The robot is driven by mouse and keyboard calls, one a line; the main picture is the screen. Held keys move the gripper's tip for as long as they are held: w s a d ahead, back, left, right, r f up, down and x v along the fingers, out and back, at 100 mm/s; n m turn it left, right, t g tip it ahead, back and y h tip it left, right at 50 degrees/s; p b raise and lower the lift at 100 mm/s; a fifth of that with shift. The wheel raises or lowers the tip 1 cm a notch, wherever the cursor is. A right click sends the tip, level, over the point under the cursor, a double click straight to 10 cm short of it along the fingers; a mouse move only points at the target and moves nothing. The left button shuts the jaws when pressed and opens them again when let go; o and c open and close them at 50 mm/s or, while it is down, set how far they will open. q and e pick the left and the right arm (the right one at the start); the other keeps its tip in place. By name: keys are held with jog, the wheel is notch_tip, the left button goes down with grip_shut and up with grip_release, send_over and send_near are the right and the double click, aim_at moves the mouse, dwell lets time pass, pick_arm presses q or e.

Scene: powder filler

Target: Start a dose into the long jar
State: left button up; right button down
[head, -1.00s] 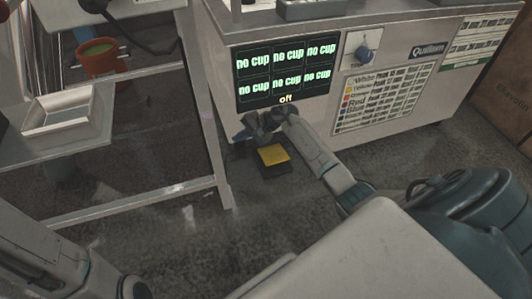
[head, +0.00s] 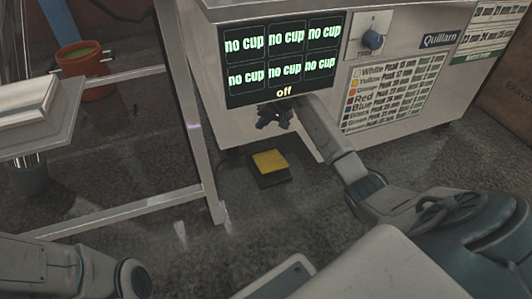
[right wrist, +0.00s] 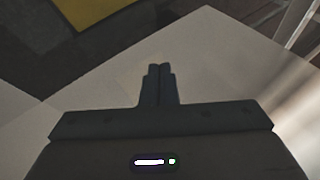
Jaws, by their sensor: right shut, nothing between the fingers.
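The filling machine (head: 300,128) stands ahead, with a dark display (head: 284,60) reading "no cup" in every cell and "off" below. A yellow-topped foot pedal (head: 270,161) lies on the floor at its foot; its yellow also shows at the top left of the right wrist view (right wrist: 92,12). My right gripper (head: 274,118) is in front of the machine, just under the display and above the pedal in the picture, apart from the pedal. Its fingers (right wrist: 158,70) are shut and empty. No long jar is in view. My left gripper is out of view.
A blue-grey knob (head: 372,40) and a colour list (head: 395,92) are on the machine's front. A metal-framed table (head: 190,110) with a pale tray (head: 35,100) stands at left, near an orange pot (head: 84,72). Floor between them is clear.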

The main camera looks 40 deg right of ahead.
aim_at(270, 161)
jog(key=shift+w+d+r, duration=0.15)
jog(key=shift+d+r, duration=0.05)
jog(key=shift+r, duration=0.35)
jog(key=shift+f, duration=0.4)
jog(key=f, duration=0.1)
jog(key=s+f+b, duration=0.1)
jog(key=f, duration=0.1)
jog(key=f+b, duration=0.1)
jog(key=shift+s+a+f, duration=0.1)
jog(key=shift+s+f, duration=0.25)
jog(key=shift+f, duration=0.05)
jog(key=shift+s+a+f, duration=0.1)
jog(key=shift+s+f, duration=0.1)
jog(key=shift+f, duration=0.55)
jog(key=shift+s+a+f, duration=0.1)
jog(key=shift+s+f, duration=0.05)
jog(key=shift+f, duration=0.55)
jog(key=shift+f, duration=0.15)
jog(key=shift+s+f, duration=0.15)
jog(key=shift+f, duration=0.1)
